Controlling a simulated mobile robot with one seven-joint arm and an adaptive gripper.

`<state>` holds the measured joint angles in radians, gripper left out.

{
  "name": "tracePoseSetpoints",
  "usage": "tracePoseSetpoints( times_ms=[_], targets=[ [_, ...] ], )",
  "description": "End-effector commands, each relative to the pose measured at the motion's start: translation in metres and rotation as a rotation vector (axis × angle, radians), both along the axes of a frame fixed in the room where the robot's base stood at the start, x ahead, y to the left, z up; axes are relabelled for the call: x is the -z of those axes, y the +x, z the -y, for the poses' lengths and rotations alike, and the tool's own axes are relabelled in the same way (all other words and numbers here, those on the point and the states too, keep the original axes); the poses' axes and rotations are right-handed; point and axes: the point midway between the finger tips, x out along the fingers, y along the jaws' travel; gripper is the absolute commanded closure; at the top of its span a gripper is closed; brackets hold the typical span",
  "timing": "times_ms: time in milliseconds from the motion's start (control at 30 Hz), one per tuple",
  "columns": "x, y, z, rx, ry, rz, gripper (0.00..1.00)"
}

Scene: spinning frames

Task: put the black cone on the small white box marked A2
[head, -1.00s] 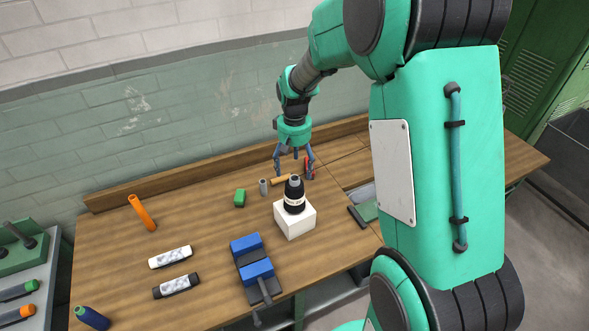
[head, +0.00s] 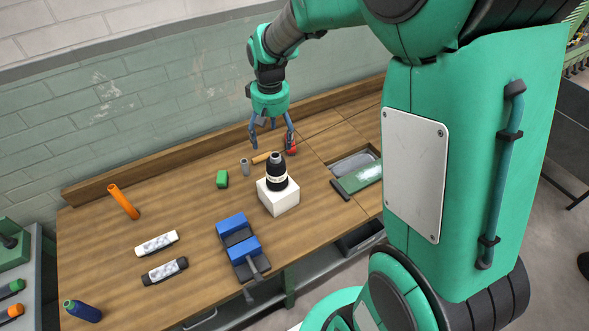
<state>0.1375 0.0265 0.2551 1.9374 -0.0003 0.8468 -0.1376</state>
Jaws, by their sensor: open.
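The black cone (head: 277,174), with a pale label band and a grey top, stands upright on a white box (head: 279,202) on the workbench. No A2 marking is readable on the box from here. My gripper (head: 270,148) is open and empty. Its fingers point down, above and behind the cone in the picture, and appear apart from it.
Behind the box lie a small grey cylinder (head: 244,167), a green block (head: 222,179), a wooden-coloured piece (head: 262,157) and a red item (head: 291,143). A blue vise (head: 240,248) stands in front.

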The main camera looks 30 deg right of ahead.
Motion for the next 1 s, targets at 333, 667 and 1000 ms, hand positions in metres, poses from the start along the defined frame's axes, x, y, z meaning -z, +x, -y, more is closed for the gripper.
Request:
tracePoseSetpoints(
  times_ms=[333, 667, 1000],
  targets=[
    [-0.084, -0.070, -0.030, -0.002, -0.009, 0.119, 0.22],
    [-0.135, -0.146, -0.053, -0.002, -0.009, 0.231, 0.22],
    [-0.161, -0.227, -0.071, -0.003, 0.000, 0.343, 0.22]
  ],
)
